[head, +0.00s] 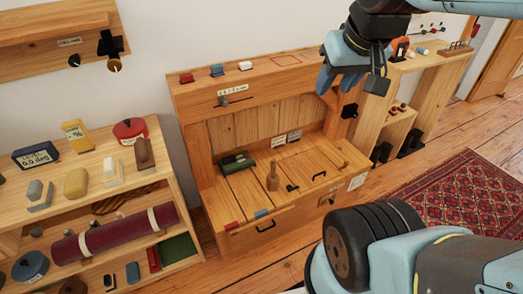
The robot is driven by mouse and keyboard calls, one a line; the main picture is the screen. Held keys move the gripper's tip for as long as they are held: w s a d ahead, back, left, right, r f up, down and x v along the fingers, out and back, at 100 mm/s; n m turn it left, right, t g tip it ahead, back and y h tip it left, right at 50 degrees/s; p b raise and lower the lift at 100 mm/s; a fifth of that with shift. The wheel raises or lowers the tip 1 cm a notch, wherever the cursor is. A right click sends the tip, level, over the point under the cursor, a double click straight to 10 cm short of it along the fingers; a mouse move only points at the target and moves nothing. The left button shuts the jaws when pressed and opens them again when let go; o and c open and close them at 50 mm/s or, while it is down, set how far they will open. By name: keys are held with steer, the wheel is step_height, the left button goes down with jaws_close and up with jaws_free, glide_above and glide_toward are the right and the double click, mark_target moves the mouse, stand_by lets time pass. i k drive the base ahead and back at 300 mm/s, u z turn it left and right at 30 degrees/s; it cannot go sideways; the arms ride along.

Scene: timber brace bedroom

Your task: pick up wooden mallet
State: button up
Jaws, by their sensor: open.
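A small upright wooden piece (272,178), with a thicker base and narrow top, stands on the plank seat of the wooden bench (225,170); it looks like the wooden mallet, but it is too small to be sure. My gripper (326,80) is at the upper middle right, in front of the bench's right upper end. Its blue fingers point down and are open, with nothing seen between them. It is apart from the wooden piece, which lies below and left of it in the picture. Part of the bench's right side is hidden by my gripper.
A left shelf (85,160) holds several blocks and a maroon roll (115,237). A right shelf unit (440,68) stands beyond the bench. The floor with a red rug (455,195) is clear.

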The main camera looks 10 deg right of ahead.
mark_target(272, 179)
steer(key=k, duration=1.15)
steer(key=u, duration=0.35)
steer(key=i, duration=1.85)
steer(key=z, duration=0.65)
